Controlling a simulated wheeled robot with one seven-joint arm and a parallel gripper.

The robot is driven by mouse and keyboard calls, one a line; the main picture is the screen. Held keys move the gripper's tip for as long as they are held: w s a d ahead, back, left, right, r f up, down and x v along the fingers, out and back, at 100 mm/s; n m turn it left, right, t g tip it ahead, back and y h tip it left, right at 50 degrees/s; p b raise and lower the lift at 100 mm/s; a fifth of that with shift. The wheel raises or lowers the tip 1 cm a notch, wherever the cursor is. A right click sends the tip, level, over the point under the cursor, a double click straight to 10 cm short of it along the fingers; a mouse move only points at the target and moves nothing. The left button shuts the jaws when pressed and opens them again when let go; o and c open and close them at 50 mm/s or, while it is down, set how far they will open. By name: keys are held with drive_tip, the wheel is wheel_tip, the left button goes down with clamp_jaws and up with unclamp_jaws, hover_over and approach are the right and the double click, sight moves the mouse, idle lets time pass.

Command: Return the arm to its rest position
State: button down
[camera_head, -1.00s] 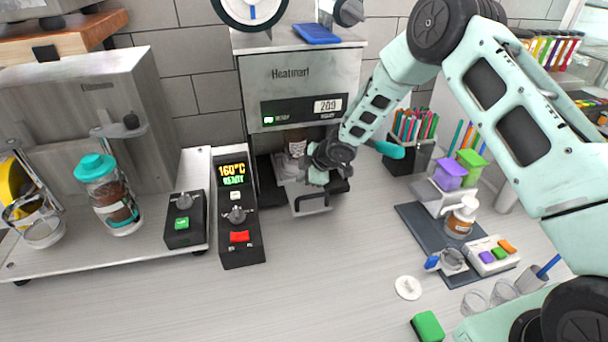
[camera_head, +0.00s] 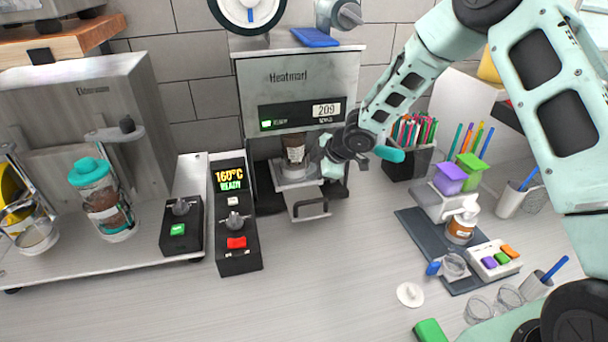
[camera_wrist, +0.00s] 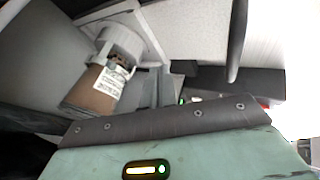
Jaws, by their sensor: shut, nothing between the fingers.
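My gripper (camera_head: 329,160) is shut and empty. It hangs just right of the sealer's front, above its pulled-out drawer handle (camera_head: 311,215). The cup sealer (camera_head: 300,90) is a grey machine marked Heatmart with a display reading 209. A brown cup (camera_head: 294,155) with a white label stands in the sealer's holder (camera_head: 297,183), apart from my gripper. The cup also shows in the wrist view (camera_wrist: 90,92), tilted in that picture, inside a pale holder ring (camera_wrist: 122,42). My fingertips are hard to make out in the wrist view.
A control box (camera_head: 233,225) reading 160°C READY stands left of the sealer. A pen holder (camera_head: 407,160) and a dark tray (camera_head: 412,222) with containers stand to the right. A white lid (camera_head: 410,295) lies in front. The counter's front middle is clear.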

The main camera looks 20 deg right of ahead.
drive_tip(key=shift+s+a+r, duration=0.1)
drive_tip(key=shift+s+r, duration=0.2)
drive_tip(key=s+a+b, duration=0.1)
drive_tip(key=s, duration=0.1)
drive_tip(key=s+a+r+m+h+b, duration=0.1)
drive_tip(key=s, duration=0.1)
drive_tip(key=s+a+r+m+b, duration=0.1)
drive_tip(key=shift+s+a+r+g, duration=0.1)
drive_tip(key=shift+s+a+g, duration=0.2)
drive_tip(key=shift+s+g, duration=0.1)
drive_tip(key=s+a+m+g+h+b, duration=0.1)
drive_tip(key=s+m+g+b, duration=0.1)
drive_tip(key=s, duration=1.5)
drive_tip(key=s+r+m+g+h+b, duration=0.1)
drive_tip(key=s+m+b, duration=0.4)
drive_tip(key=s, duration=1.3)
drive_tip(key=shift+s+a+r+g+h+b, duration=0.2)
drive_tip(key=shift+a+g+h+b, duration=0.35)
drive_tip(key=shift+g, duration=0.45)
drive_tip(key=shift+w+d, duration=0.1)
drive_tip(key=shift+d, duration=0.05)
